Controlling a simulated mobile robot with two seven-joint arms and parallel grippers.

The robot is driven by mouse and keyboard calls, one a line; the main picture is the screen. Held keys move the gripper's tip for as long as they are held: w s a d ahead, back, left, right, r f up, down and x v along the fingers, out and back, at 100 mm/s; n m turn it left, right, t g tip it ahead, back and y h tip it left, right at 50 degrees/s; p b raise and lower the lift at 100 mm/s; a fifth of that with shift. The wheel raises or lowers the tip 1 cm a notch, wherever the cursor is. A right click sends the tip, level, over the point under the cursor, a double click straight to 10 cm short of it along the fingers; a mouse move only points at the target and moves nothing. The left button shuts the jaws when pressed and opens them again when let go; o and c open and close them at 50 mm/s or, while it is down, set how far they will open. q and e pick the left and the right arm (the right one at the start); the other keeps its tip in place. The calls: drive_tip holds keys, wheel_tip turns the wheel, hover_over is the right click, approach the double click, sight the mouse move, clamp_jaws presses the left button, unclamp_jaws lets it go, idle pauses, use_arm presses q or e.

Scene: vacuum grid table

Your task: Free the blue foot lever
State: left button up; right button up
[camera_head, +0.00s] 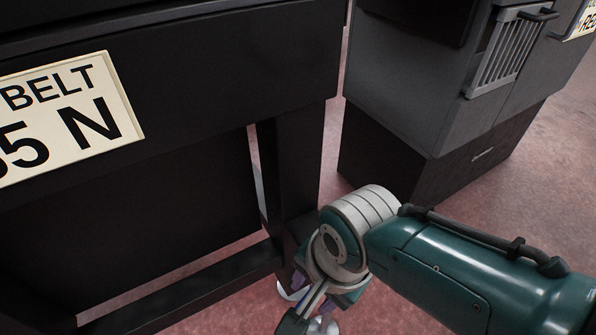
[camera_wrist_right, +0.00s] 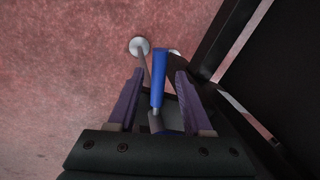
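The blue foot lever (camera_wrist_right: 159,78) is a slim blue bar in the right wrist view, low by the floor beside the dark table frame. My right gripper (camera_wrist_right: 158,90) has its two purple fingers apart, one on each side of the lever. Gaps show between the lever and both fingers. A grey metal pin or joint sits at the lever's near end, partly hidden by the gripper body. In the head view my right gripper (camera_head: 314,291) reaches down beside the table leg, and the lever is mostly hidden there. My left gripper is in neither view.
The black table (camera_head: 190,85) with a cream belt sign (camera_head: 70,115) fills the left. Its leg (camera_head: 292,165) and lower rail stand close to my right wrist. A grey cabinet (camera_head: 410,90) stands behind. A round white foot (camera_wrist_right: 140,46) rests on the reddish floor.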

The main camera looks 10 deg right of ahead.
wheel_tip(320, 180, up, 10)
drive_tip(key=s+d+p, duration=0.1)
drive_tip(key=p, duration=0.8)
drive_tip(key=shift+s+d+f, duration=0.15)
drive_tip(key=shift+s, duration=0.1)
